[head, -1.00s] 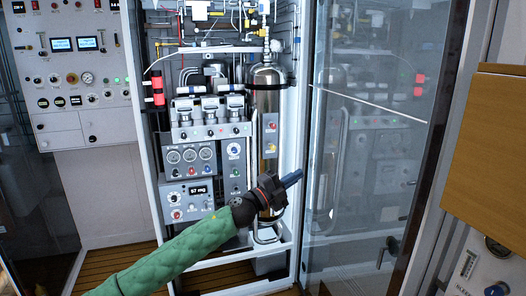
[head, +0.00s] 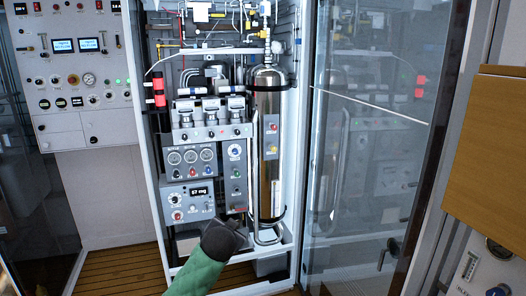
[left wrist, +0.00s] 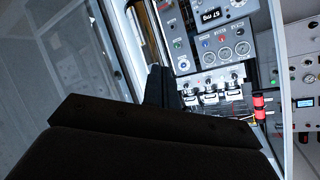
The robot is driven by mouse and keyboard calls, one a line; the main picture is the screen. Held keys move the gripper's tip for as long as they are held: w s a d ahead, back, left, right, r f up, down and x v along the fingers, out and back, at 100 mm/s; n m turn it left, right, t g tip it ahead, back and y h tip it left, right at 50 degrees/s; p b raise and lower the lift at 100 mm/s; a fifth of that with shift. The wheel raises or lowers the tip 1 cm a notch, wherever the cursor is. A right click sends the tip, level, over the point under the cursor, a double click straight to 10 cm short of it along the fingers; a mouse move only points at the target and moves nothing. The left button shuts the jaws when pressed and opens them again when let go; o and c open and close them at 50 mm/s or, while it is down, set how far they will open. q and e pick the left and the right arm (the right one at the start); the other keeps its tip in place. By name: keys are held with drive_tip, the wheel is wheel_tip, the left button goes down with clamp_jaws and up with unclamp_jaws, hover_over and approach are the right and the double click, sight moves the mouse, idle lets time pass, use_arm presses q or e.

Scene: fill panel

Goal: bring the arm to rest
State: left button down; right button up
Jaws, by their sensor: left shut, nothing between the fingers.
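My left arm, in a green sleeve, enters the head view from the bottom. Its dark wrist end (head: 222,238) is in front of the lower part of the open cabinet, below the panel with the "57 mg" display (head: 200,191). The fingers are hidden in the head view. In the left wrist view my left gripper (left wrist: 162,72) shows as dark fingers, shut and empty, in front of the cabinet. No contact with the panel is visible. My right gripper is in neither view.
A steel cylinder (head: 267,150) stands in the cabinet to the right of the gauges. The glass door (head: 365,190) is at the right, with a wooden box (head: 490,160) beyond it. A control panel (head: 75,80) is at the left. The wooden floor (head: 120,272) shows at lower left.

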use_arm(q)
drive_tip(key=s+a+f+n+g, duration=0.2)
drive_tip(key=s+f+g, duration=0.1)
drive_tip(key=s+f, duration=1)
drive_tip(key=s+a+f+n+g, duration=0.1)
drive_tip(key=s+a+f+g, duration=0.25)
drive_tip(key=s+f, duration=0.95)
drive_tip(key=s+f+g, duration=0.2)
drive_tip(key=s+f, duration=0.7)
drive_tip(key=s, duration=0.2)
drive_tip(key=s+f+n+g+h, duration=0.1)
drive_tip(key=s+f+g, duration=0.2)
drive_tip(key=s+f, duration=0.6)
drive_tip(key=s, duration=0.3)
drive_tip(key=shift+s+d+n, duration=0.2)
drive_tip(key=shift+n, duration=0.1)
drive_tip(key=shift+f, duration=0.1)
drive_tip(key=c, duration=2.1)
unclamp_jaws()
